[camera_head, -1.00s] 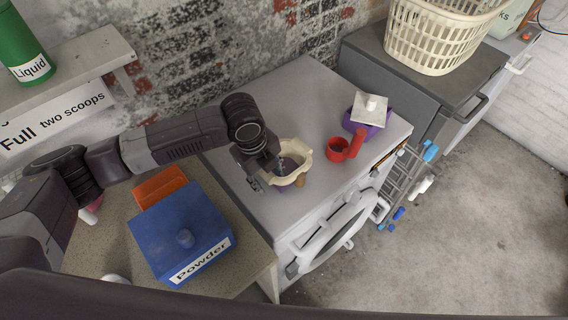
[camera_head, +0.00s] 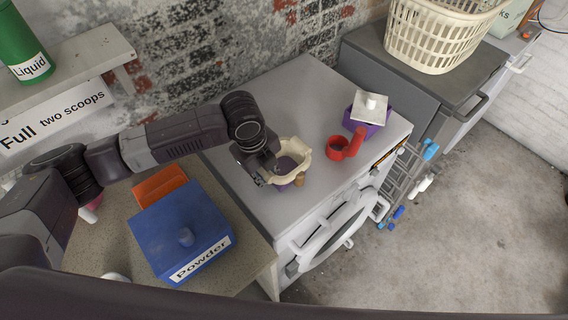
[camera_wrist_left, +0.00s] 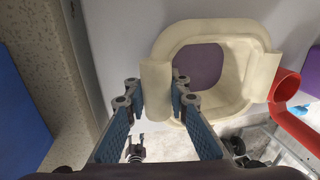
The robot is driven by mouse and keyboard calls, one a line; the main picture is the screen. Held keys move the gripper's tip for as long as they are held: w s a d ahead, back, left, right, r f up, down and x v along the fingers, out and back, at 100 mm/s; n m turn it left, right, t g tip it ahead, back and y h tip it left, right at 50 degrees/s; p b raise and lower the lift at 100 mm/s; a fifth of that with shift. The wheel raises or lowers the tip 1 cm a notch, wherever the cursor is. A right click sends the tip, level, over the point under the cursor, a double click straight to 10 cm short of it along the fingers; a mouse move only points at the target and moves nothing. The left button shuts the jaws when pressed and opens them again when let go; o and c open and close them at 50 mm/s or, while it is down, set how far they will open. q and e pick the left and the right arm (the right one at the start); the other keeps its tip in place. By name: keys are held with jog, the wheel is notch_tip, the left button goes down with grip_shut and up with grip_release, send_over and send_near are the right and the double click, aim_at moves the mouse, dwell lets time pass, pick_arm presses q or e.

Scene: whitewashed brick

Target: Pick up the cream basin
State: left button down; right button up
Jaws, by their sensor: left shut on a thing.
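The cream basin (camera_head: 304,153) is on the front part of the white washing machine's top, with purple showing inside and below it. I cannot tell whether it touches the top. My left gripper (camera_head: 270,176) is at its left side. My right gripper is not in view.
A red scoop (camera_head: 338,149) stands close to the basin's right. A purple box with a white lid (camera_head: 368,106) is behind it. A blue Powder box (camera_head: 178,226) and an orange box (camera_head: 160,185) are on the counter at left. The washing machine top (camera_head: 285,98) is clear behind.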

pick_arm(q)
jog(key=shift+r, duration=0.1)
jog(key=shift+r, duration=0.5)
notch_tip(320, 180, up, 19)
jog(key=b, duration=0.3)
jog(key=shift+f, duration=0.1)
jog(key=shift+d+f+b, duration=0.1)
jog(key=shift+f+b, duration=1.15)
jog(key=shift+f, duration=3.25)
jog(key=shift+w+d+f+b, duration=0.1)
jog(key=shift+f+b, duration=0.65)
jog(key=shift+f, duration=1.85)
jog(key=shift+w+d+f+b, duration=0.1)
jog(key=shift+f+b, duration=0.65)
jog(key=shift+f, duration=1.85)
